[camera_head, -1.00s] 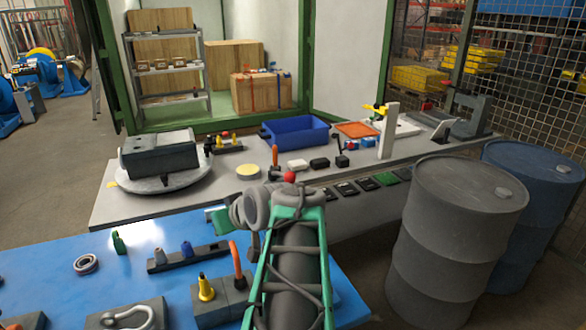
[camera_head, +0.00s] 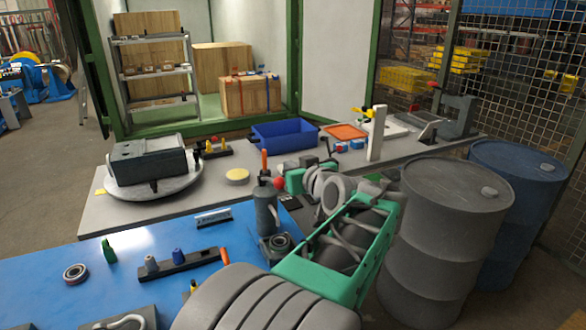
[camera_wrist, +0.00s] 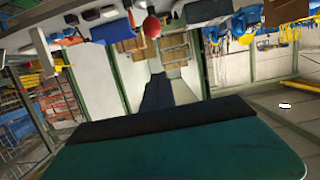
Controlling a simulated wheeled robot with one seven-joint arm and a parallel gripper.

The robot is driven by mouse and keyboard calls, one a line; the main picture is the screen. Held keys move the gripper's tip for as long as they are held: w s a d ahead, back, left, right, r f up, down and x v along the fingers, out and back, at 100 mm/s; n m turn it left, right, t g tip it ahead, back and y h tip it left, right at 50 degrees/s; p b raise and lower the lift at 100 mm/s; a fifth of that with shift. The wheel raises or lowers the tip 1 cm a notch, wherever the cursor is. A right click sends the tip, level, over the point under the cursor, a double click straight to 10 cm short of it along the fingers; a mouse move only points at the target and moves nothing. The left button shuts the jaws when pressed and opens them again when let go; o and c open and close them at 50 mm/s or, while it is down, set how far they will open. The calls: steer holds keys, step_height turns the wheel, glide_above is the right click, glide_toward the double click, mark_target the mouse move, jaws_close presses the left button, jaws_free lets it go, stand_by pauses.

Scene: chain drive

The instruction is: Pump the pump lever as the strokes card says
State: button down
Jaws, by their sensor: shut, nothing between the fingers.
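The pump (camera_head: 266,212) is a dark grey upright cylinder on a base at the far edge of the blue table. A red ball knob (camera_head: 279,183), which looks like the end of its lever, is beside its top. My gripper (camera_head: 295,180) is right by this knob, its green body to the right of it. In the wrist view my gripper's dark fingers (camera_wrist: 157,92) are shut and empty, and a red ball (camera_wrist: 152,27) shows past their tips, apart from them in the picture. I cannot make out a strokes card with readable text.
The blue table (camera_head: 60,247) carries a bearing ring (camera_head: 76,273), a green piece (camera_head: 109,251) and a dark rail with plugs (camera_head: 180,263). A grey bench behind holds a blue bin (camera_head: 290,136) and an orange tray (camera_head: 345,132). A grey drum (camera_head: 450,225) stands close at the right.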

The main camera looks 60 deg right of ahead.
steer(key=w+d+f+p, duration=0.2)
steer(key=w+d+f, duration=0.1)
steer(key=w+f, duration=0.2)
steer(key=shift+w+f+p, duration=0.15)
steer(key=shift+f+p, duration=0.2)
steer(key=shift+p, duration=0.05)
